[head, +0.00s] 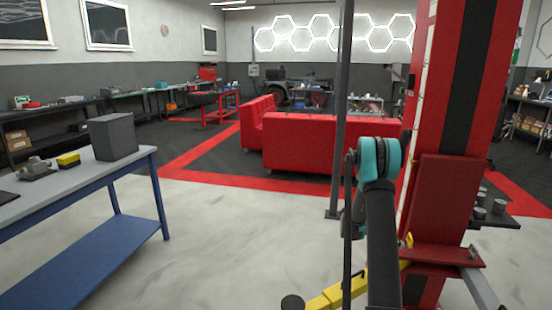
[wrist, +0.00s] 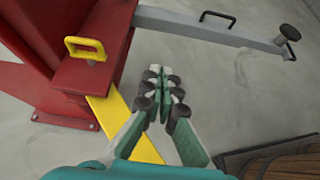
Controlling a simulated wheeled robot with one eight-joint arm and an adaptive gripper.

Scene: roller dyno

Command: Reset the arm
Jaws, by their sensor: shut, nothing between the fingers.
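My gripper (wrist: 158,88) shows in the wrist view, pointing down over the grey floor. Its green and white fingers are together with nothing between them. It hangs beside the red lift post base (wrist: 75,75) and its yellow arm (wrist: 130,130), apart from the floor. In the head view my dark arm link and teal joint rise at the centre right, in front of the red lift post (head: 455,110); the gripper itself is hidden there.
A blue workbench (head: 75,180) with a grey box (head: 113,136) stands at the left. Red sofas (head: 320,142) are behind my arm. A thin dark pole (head: 343,60) stands close by it. A grey lift arm (wrist: 220,30) reaches right. The floor (head: 220,240) at centre left is clear.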

